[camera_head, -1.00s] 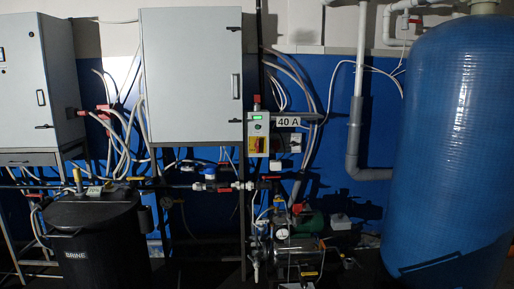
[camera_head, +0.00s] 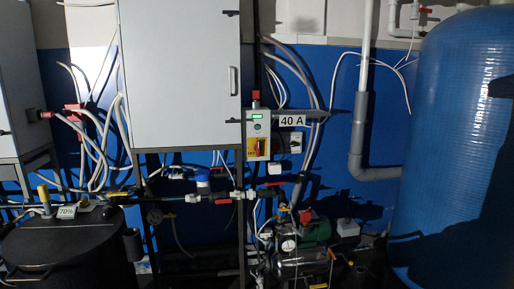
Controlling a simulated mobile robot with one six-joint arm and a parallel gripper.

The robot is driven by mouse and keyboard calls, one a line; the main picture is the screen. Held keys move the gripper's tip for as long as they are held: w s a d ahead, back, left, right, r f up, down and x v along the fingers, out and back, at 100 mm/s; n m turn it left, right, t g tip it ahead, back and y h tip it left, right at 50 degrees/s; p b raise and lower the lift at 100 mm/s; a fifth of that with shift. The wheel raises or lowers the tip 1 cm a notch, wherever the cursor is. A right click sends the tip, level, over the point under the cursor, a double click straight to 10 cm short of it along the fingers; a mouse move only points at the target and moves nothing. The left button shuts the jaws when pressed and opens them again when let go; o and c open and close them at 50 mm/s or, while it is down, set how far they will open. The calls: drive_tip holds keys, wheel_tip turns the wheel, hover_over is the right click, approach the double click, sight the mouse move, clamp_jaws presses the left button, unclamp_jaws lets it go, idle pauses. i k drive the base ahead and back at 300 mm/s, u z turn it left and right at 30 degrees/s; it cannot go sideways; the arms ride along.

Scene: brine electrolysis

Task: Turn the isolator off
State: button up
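A grey switch box (camera_head: 258,125) is mounted left of the upright pipes, near the middle of the view. Its lower part has a red rotary handle on a yellow plate (camera_head: 258,148), which looks like the isolator. The handle is small and its exact angle is hard to tell. A small green display (camera_head: 257,116) is lit above it, and a red part (camera_head: 256,96) sits on top of the box. A "40 A" label (camera_head: 292,121) is to its right. A smaller grey box with a dark knob (camera_head: 295,142) is beside it. My gripper is not in view.
A large grey cabinet (camera_head: 180,75) hangs to the left. A black tank (camera_head: 70,245) stands at lower left and a large blue tank (camera_head: 460,150) at right. Pipework with a red-handled valve (camera_head: 275,184) and a pump (camera_head: 300,245) lie below the switch box.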

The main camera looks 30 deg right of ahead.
sight(258, 149)
drive_tip(key=u, duration=0.1)
drive_tip(key=i, duration=0.95)
drive_tip(key=u, duration=0.35)
